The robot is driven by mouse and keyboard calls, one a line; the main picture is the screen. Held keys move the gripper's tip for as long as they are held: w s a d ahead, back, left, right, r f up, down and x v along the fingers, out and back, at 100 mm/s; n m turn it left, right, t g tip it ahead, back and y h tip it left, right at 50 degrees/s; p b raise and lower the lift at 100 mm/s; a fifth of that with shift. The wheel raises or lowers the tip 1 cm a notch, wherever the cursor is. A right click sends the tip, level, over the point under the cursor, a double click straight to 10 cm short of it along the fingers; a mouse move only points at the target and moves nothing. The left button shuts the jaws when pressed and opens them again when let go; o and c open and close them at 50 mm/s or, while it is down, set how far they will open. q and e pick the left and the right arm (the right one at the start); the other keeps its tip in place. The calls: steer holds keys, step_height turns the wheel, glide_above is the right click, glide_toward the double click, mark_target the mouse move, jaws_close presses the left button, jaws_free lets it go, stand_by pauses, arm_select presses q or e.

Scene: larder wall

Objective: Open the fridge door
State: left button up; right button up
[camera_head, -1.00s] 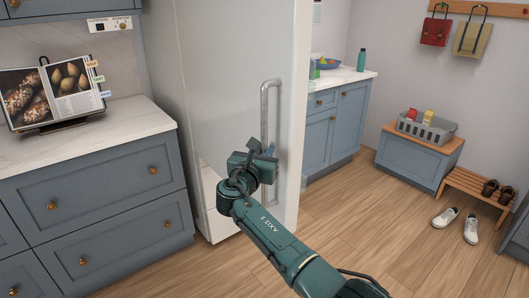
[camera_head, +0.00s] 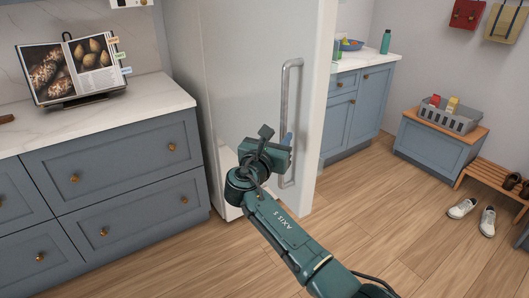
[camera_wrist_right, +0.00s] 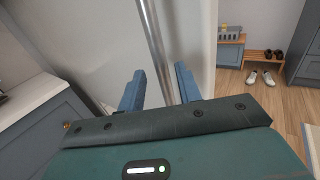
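The fridge (camera_head: 235,75) is a tall pale grey-white unit in the middle of the head view. Its door carries a long vertical metal handle (camera_head: 287,92). I cannot tell for sure whether the door is fully shut. My right gripper (camera_head: 287,140) is at the lower part of the handle. In the right wrist view the gripper (camera_wrist_right: 160,88) is open, its two blue fingers apart. The handle bar (camera_wrist_right: 155,45) runs between them, with gaps showing on both sides. My left gripper is out of view.
Blue drawers with a marble counter (camera_head: 150,105) stand left of the fridge, holding an open cookbook (camera_head: 75,68). Right of it are a blue cabinet (camera_head: 370,95), a low bench with a grey crate (camera_head: 450,118), and white shoes (camera_head: 463,208). The wooden floor in front is clear.

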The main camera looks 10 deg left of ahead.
steer(key=v, duration=0.9)
steer(key=shift+s, duration=0.25)
steer(key=shift+a, duration=0.1)
